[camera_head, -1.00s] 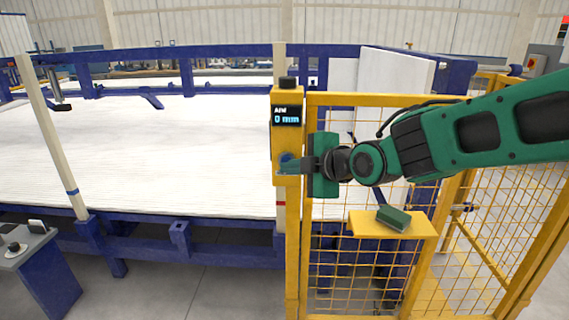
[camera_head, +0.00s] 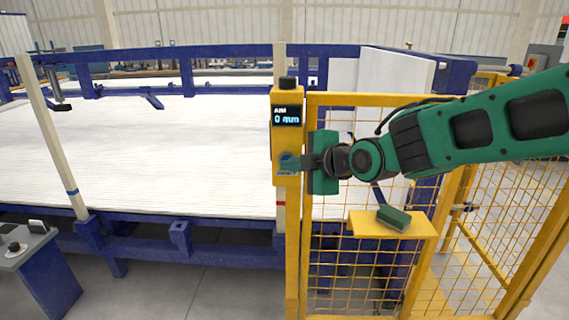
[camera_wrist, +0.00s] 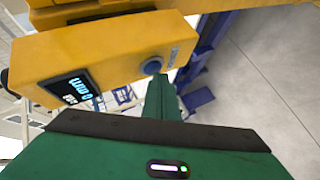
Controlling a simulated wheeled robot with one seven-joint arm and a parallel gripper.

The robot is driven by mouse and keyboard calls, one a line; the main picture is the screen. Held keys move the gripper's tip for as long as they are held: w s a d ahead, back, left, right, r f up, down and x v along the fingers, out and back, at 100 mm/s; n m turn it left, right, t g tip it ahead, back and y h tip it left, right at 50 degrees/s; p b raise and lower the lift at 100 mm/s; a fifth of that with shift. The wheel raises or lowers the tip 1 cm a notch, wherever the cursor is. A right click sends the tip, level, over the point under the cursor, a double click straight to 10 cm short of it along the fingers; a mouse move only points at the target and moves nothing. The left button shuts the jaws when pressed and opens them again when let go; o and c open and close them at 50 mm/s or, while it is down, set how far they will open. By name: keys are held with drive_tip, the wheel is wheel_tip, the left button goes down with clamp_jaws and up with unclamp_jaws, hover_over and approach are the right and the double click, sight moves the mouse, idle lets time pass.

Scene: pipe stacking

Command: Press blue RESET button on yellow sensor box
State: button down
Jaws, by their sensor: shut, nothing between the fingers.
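The yellow sensor box (camera_head: 286,140) is mounted on a yellow post, with a black knob on top and a display reading "AIM 0 mm". The blue RESET button (camera_head: 286,160) is low on its face; it also shows as a round blue button in the wrist view (camera_wrist: 152,66). My gripper (camera_head: 299,163) is shut and empty, its fingers pointing left at the button from the right. In the wrist view the fingertips (camera_wrist: 159,82) lie right by the button's lower edge; I cannot tell whether they touch it.
A yellow mesh fence (camera_head: 340,270) stands below my arm, with a yellow shelf (camera_head: 365,226) holding a green block (camera_head: 393,218). A blue rack (camera_head: 180,235) with white pipes (camera_head: 130,150) fills the left.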

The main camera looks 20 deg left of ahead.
drive_tip(key=shift+w, duration=0.2)
idle(0.5)
drive_tip(key=shift+s+d, duration=0.15)
drive_tip(key=shift+s, duration=0.65)
drive_tip(key=shift+s, duration=0.1)
drive_tip(key=shift+s+d, duration=0.2)
drive_tip(key=shift+s, duration=0.6)
drive_tip(key=shift+s+d, duration=0.2)
drive_tip(key=shift+s, duration=0.55)
drive_tip(key=shift+s+d, duration=0.2)
drive_tip(key=shift+s, duration=0.6)
